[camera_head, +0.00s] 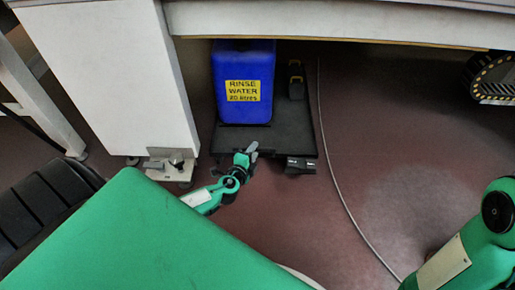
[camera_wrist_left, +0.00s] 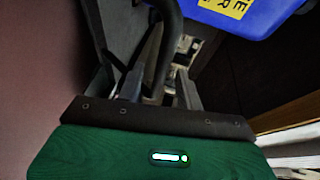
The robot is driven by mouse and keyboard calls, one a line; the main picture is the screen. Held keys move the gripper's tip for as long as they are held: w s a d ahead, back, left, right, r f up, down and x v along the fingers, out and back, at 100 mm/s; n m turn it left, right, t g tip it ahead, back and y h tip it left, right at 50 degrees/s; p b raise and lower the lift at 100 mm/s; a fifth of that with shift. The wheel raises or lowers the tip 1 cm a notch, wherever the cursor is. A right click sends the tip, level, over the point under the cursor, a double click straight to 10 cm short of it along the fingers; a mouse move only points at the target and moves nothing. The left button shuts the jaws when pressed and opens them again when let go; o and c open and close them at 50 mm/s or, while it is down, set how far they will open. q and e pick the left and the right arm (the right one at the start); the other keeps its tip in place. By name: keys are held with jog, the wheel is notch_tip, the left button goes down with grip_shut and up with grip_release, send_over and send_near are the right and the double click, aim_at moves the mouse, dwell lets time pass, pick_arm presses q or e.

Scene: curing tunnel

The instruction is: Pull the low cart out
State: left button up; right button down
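The low cart (camera_head: 292,142) is a flat black platform close to the floor, partly under the bench. A blue container (camera_head: 243,100) labelled "RINSE WATER 20 litres" stands on its left part; its lower edge also shows in the left wrist view (camera_wrist_left: 250,18). My left gripper (camera_head: 252,150) is at the cart's front edge. In the left wrist view its two fingers (camera_wrist_left: 160,90) are apart, with a dark curved bar (camera_wrist_left: 166,45) running between them. A gap shows beside the bar; contact is unclear. My right arm shows at the right, but its gripper is out of frame.
A white bench leg (camera_head: 125,70) stands left of the cart, with a foot (camera_head: 170,165) near its front left corner. The bench edge (camera_head: 340,25) overhangs the cart. A thin cable (camera_head: 335,170) runs along the floor to its right. Open floor (camera_head: 400,130) lies beyond.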

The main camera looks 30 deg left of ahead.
pick_arm(q)
jog(key=shift+b+x, duration=0.45)
jog(key=shift+x, duration=1.5)
grip_shut()
